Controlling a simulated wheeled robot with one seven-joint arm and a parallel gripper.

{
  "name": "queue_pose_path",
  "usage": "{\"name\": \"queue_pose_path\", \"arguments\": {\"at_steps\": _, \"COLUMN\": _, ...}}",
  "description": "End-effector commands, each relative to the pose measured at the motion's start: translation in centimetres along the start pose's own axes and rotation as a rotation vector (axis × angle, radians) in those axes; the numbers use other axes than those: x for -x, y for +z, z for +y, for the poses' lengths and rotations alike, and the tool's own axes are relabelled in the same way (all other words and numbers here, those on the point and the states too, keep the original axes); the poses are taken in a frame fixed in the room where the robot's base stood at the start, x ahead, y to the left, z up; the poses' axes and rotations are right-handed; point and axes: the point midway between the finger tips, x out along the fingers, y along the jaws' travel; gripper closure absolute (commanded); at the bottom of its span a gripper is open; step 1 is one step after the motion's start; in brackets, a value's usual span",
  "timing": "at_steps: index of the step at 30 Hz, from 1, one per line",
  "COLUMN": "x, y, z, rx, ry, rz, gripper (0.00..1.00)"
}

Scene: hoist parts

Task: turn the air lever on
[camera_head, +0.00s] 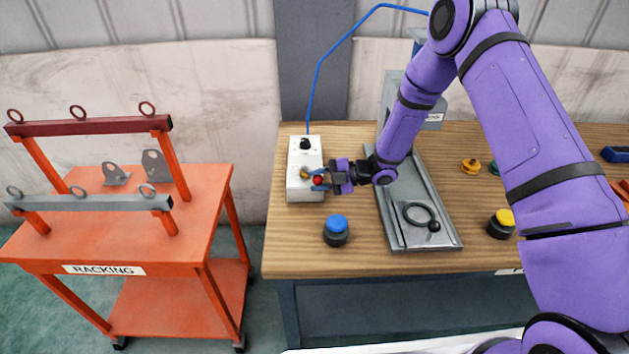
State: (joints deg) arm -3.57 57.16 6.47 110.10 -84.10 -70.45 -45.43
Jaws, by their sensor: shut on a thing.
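The air lever is on a white box (305,146) at the back left of the wooden bench. A brass-coloured part (304,173) and a red knob (318,180) show on the box's lower half; the red knob looks like the lever's end.
A grey press fixture (398,236) with a ring handle stands right of the box, under my arm. A blue-topped button (336,225) is in front of the box; a yellow-topped one (501,220) is further right. An orange racking cart (90,245) stands left, past a floor gap.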

Motion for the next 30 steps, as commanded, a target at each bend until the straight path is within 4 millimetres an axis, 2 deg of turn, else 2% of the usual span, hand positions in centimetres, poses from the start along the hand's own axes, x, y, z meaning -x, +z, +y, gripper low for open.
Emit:
{"name": "queue_pose_path", "arguments": {"at_steps": 14, "x": 0.16, "y": 0.11, "z": -0.09, "rx": 0.001, "ry": -0.011, "rz": 0.014, "gripper": 1.00}}
{"name": "queue_pose_path", "arguments": {"at_steps": 15, "x": 0.17, "y": 0.11, "z": -0.09, "rx": 0.001, "ry": -0.011, "rz": 0.014, "gripper": 0.62}}
{"name": "queue_pose_path", "arguments": {"at_steps": 18, "x": 0.16, "y": 0.11, "z": -0.07, "rx": 0.001, "ry": -0.011, "rz": 0.014, "gripper": 0.41}}
{"name": "queue_pose_path", "arguments": {"at_steps": 26, "x": 0.18, "y": 0.09, "z": -0.02, "rx": 0.003, "ry": -0.010, "rz": 0.014, "gripper": 0.41}}
{"name": "queue_pose_path", "arguments": {"at_steps": 30, "x": 1.02, "y": 0.14, "z": 0.03, "rx": 0.004, "ry": -0.010, "rz": 0.013, "gripper": 0.41}}
